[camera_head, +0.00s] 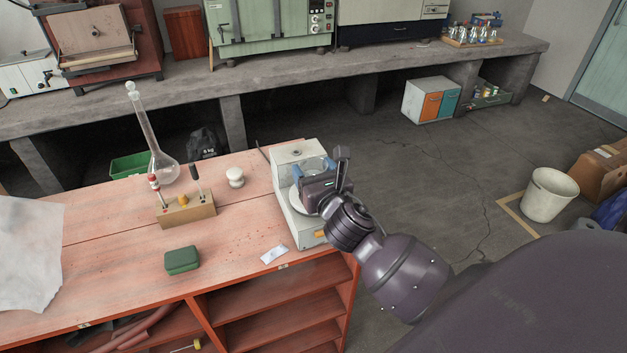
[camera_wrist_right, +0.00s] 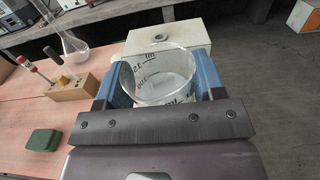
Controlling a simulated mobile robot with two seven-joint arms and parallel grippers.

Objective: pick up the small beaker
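The small beaker (camera_wrist_right: 160,77) is clear glass with dark markings and stands upright between the blue fingers of my right gripper (camera_wrist_right: 160,85). In the wrist view both fingers meet its sides, so the gripper looks shut on it. In the head view the beaker (camera_head: 314,165) shows partly behind my right gripper (camera_head: 314,170), over the white balance (camera_head: 308,238) at the bench's right end. The gripper hides the beaker's base, so I cannot tell whether it touches the pan. My left gripper is not in view.
Left of the balance are a white knobbed object (camera_head: 235,177), a wooden block (camera_head: 188,213) with upright tools, a tall glass flask (camera_head: 163,165), and a green box (camera_head: 182,260). A small white packet (camera_head: 274,254) lies near the front edge.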

